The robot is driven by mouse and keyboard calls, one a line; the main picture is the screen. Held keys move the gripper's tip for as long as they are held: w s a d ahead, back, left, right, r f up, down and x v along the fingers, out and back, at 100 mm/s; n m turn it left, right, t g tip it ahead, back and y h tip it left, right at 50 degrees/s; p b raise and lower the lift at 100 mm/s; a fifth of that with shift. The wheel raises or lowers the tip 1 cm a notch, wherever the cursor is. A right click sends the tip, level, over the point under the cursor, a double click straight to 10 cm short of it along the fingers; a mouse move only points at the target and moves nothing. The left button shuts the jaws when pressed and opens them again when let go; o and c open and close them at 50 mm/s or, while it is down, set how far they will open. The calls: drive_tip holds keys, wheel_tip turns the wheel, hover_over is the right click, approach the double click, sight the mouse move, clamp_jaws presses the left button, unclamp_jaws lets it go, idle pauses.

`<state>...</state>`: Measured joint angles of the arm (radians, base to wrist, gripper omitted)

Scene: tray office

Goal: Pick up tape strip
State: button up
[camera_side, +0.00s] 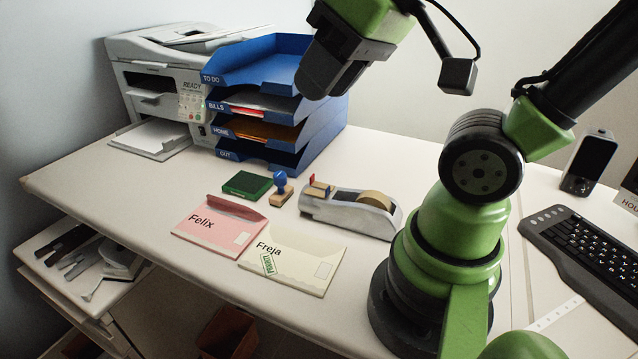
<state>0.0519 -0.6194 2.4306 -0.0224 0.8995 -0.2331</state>
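A grey tape dispenser (345,213) with a tan tape roll (374,199) stands on the desk, left of my arm's base. A small tan and red piece (319,187) is at its left end; I cannot tell whether it is a tape strip. No separate tape strip can be made out clearly. My gripper (316,82) is dark and high above the desk, in front of the blue trays in the picture, well above the dispenser. I see nothing hanging from it.
A pink envelope (215,235) and a cream envelope (296,258) lie in front. A green pad (246,185) and blue-knobbed stamp (281,190) lie behind them. Stacked blue trays (330,127) and a printer (150,75) stand at the back. A keyboard (590,255) is at right.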

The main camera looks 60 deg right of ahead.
drive_tip(key=w+d+f+n+g+h, duration=0.2)
drive_tip(key=w+d+f+n+g, duration=0.2)
drive_tip(key=w+d+f+n, duration=0.5)
drive_tip(key=d+f+n+g, duration=0.1)
drive_tip(key=d+f+n, duration=0.2)
drive_tip(key=w+d+f+n, duration=0.1)
drive_tip(key=d+f+n, duration=0.1)
drive_tip(key=f+n, duration=0.1)
drive_tip(key=w+d+f+n+g, duration=0.1)
drive_tip(key=d+f+n, duration=0.2)
drive_tip(key=f+n, duration=0.1)
drive_tip(key=shift+d+n+g, duration=0.3)
drive_tip(key=shift+n, duration=0.2)
drive_tip(key=shift+s+f, duration=0.1)
drive_tip(key=shift+f, duration=3)
clamp_jaws()
